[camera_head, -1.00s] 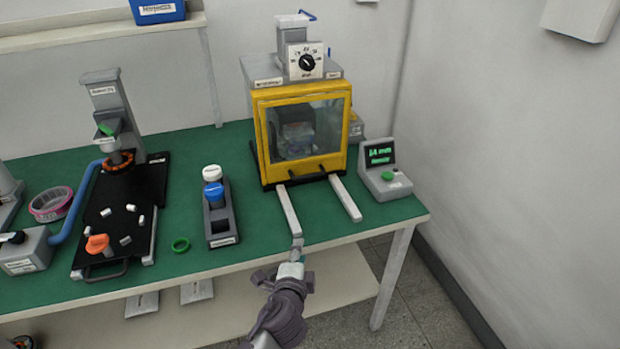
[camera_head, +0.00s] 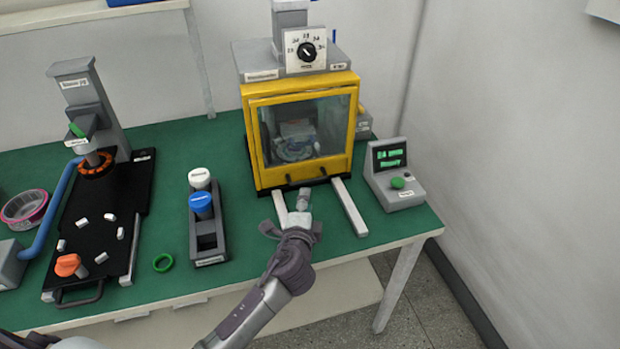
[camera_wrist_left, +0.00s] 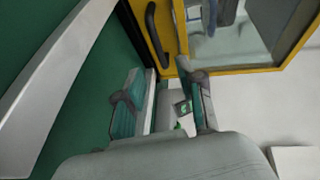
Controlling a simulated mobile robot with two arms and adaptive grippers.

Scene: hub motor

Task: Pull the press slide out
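The press (camera_head: 299,82) has a yellow frame with a clear window, closed at the front. Through the window a grey fixture (camera_head: 297,140) shows, blurred by the pane. Two small black handles (camera_head: 323,171) sit at the frame's lower edge; one handle (camera_wrist_left: 156,36) also shows in the left wrist view. Two pale rails (camera_head: 349,207) reach forward from under the press. My left gripper (camera_head: 296,207) is at the left rail, just in front of the frame. In the left wrist view its fingers (camera_wrist_left: 162,90) are apart and empty, with the handle beyond them. My right gripper is out of view.
A control box with a green button (camera_head: 397,182) stands right of the press. A black-based station (camera_head: 100,205) is further left. A wall closes the right side.

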